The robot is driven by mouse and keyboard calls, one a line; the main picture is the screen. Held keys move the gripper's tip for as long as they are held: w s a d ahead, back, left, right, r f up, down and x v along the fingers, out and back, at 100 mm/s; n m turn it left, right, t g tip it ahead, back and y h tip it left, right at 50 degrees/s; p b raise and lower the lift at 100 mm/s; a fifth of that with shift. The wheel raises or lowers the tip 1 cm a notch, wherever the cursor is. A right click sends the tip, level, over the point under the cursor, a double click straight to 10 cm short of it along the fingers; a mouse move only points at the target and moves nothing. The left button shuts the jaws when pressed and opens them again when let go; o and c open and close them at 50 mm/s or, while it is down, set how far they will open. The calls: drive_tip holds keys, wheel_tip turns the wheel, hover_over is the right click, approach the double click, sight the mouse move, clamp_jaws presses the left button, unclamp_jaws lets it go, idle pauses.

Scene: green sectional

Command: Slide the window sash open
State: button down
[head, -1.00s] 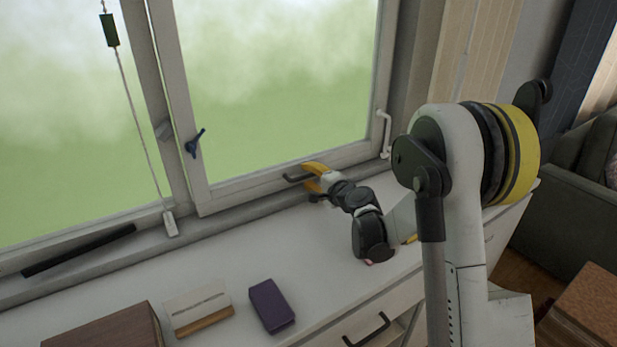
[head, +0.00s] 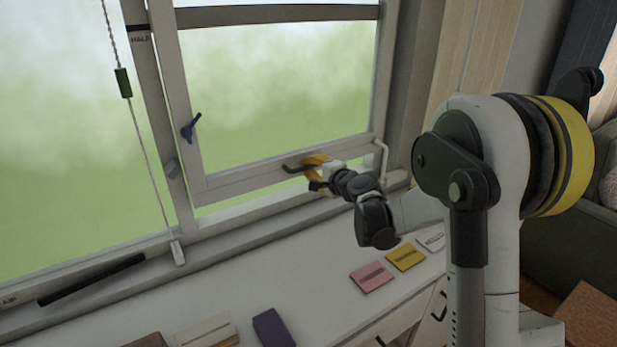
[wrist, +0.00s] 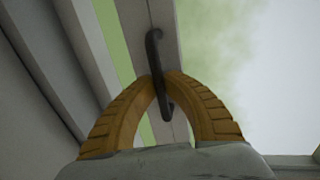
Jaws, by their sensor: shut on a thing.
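The window sash (head: 240,183) is a light grey frame on the right side of the window. Its bottom rail stands above the sill, with a strip of green showing in the gap beneath. A dark curved handle (head: 297,168) is on the bottom rail. My gripper (head: 314,172) has yellow fingers and is shut on this handle. In the wrist view the dark handle (wrist: 155,60) passes between the two yellow fingers (wrist: 160,95), which curve in around it. A blue latch (head: 190,127) is on the sash's left stile.
A pull cord with a green toggle (head: 123,82) hangs at the left. A black bar (head: 92,279) lies along the sill. Pink (head: 371,277) and yellow (head: 405,257) cards and a purple block (head: 272,328) lie on the white counter (head: 300,285).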

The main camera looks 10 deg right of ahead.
sight(300, 140)
wheel_tip(300, 140, up, 7)
drive_tip(key=p, duration=0.3)
drive_tip(key=shift+r, duration=0.15)
drive_tip(key=c, duration=1.5)
unclamp_jaws()
drive_tip(key=shift+o, duration=0.2)
drive_tip(key=v, duration=1.2)
